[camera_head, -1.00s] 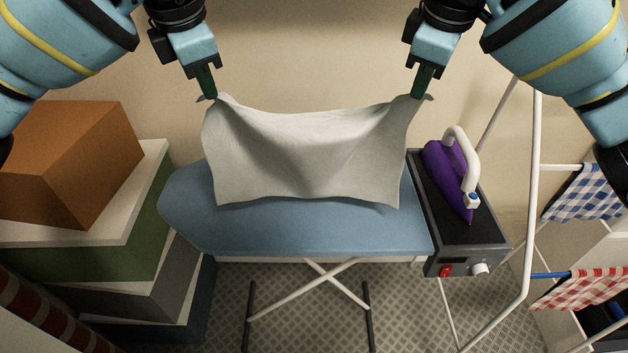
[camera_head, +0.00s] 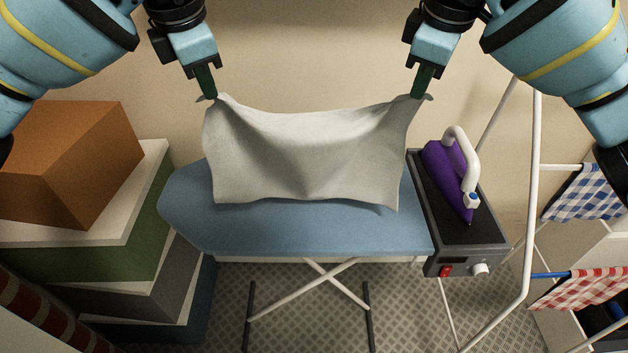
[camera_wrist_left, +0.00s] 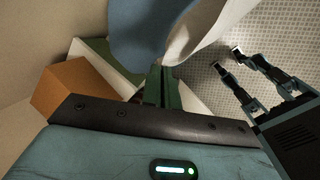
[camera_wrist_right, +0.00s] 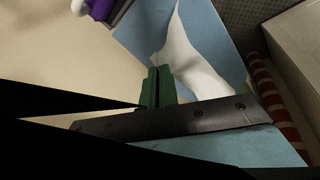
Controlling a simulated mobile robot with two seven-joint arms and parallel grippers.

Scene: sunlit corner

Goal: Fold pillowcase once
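The off-white pillowcase (camera_head: 300,160) hangs by its two top corners above the blue ironing board (camera_head: 290,235). Its top edge sags between the corners, and its lower edge is at or just over the board; I cannot tell whether it touches. My left gripper (camera_head: 211,96) is shut on the top left corner. My right gripper (camera_head: 418,95) is shut on the top right corner. The pillowcase also shows at the fingertips in the left wrist view (camera_wrist_left: 195,38) and in the right wrist view (camera_wrist_right: 185,65).
A purple iron (camera_head: 447,180) with a white handle stands on a dark rest (camera_head: 470,250) at the board's right end. An orange box (camera_head: 65,160) tops a stack of boxes at left. A white drying rack (camera_head: 533,170) with checked cloths stands at right.

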